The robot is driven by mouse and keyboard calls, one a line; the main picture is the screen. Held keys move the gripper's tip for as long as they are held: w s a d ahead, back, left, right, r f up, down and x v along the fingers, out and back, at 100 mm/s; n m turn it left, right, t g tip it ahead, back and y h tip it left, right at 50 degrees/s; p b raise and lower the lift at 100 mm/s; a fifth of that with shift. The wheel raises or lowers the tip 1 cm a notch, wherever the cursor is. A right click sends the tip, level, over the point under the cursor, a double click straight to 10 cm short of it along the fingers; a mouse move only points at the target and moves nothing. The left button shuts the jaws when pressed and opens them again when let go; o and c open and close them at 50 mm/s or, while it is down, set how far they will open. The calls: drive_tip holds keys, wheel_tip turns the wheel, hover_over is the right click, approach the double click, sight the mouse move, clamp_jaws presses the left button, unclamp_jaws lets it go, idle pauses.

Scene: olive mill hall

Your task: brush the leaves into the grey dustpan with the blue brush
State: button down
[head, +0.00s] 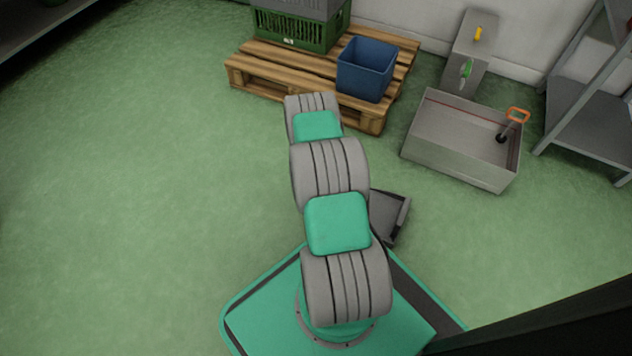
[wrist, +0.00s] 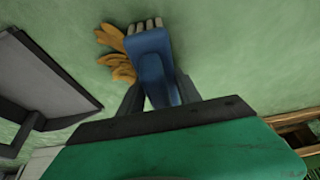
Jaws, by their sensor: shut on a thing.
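The blue brush (wrist: 150,55) is in my gripper (wrist: 152,92) in the wrist view. The gripper's dark fingers are shut on its blue handle, and its pale bristles point to the top of the picture. Orange-brown leaves (wrist: 117,55) lie on the green floor just left of the brush, close beside it; I cannot tell whether they touch. The grey dustpan (wrist: 45,80) is at the left of the wrist view, apart from the leaves. It also shows in the head view (head: 388,216), partly behind my arm. My arm hides the gripper, brush and leaves in the head view.
A wooden pallet (head: 245,77) bears a green crate (head: 290,32) and a blue bin (head: 366,68). A metal basin (head: 452,158) with an orange-handled tool (head: 517,115) stands at the right, near grey shelving (head: 590,115). The floor at the left is clear.

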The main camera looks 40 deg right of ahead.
drive_tip(key=s+d, duration=0.2)
drive_tip(key=s, duration=0.2)
drive_tip(key=s+d, duration=0.1)
drive_tip(key=s, duration=0.3)
drive_tip(key=s+d, duration=0.2)
drive_tip(key=s, duration=0.3)
drive_tip(key=shift+d, duration=0.3)
drive_tip(key=r+p, duration=0.2)
drive_tip(key=r, duration=0.1)
drive_tip(key=r+p, duration=0.1)
drive_tip(key=shift+w+a+r, duration=0.1)
drive_tip(key=shift+w+r, duration=0.2)
drive_tip(key=shift+w, duration=0.05)
drive_tip(key=shift+w+r+p, duration=0.1)
drive_tip(key=shift+r+p, duration=0.45)
drive_tip(key=shift+p, duration=0.05)
